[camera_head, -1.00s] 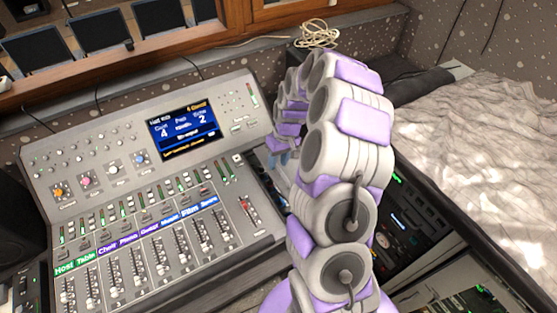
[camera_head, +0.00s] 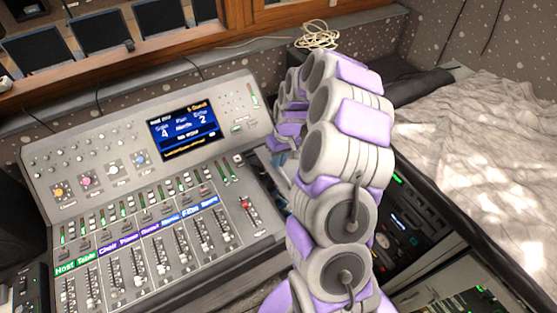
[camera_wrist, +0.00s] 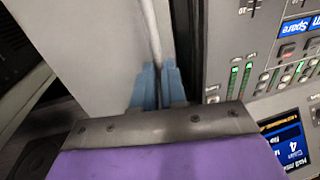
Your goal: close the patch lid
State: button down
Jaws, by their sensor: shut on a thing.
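The patch lid looks like a pale grey flat panel (camera_wrist: 90,50) in the wrist view, with its edge running up between the fingers. My gripper (camera_wrist: 159,70) has blue fingers and is shut on that lid edge, beside the mixer. In the head view, my gripper (camera_head: 279,160) is at the right side of the mixer, partly hidden by my arm.
The mixer (camera_head: 130,165), with faders, knobs and a lit screen, fills the left. Rack gear (camera_head: 400,235) stands right of my arm. A bed with a pale cover (camera_head: 480,150) is farther right. A coiled cable (camera_head: 317,35) lies on the back ledge.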

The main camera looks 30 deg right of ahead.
jog(key=shift+a, duration=0.15)
dwell(0.7)
jog(key=a+p, duration=0.1)
jog(key=a, duration=0.2)
jog(key=shift+s+a, duration=0.1)
jog(key=shift+a, duration=0.3)
jog(key=c, duration=1.6)
grip_release()
jog(key=shift+c, duration=0.2)
jog(key=o, duration=0.5)
jog(key=shift+a, duration=0.25)
jog(key=shift+c, duration=0.2)
jog(key=shift+d, duration=0.1)
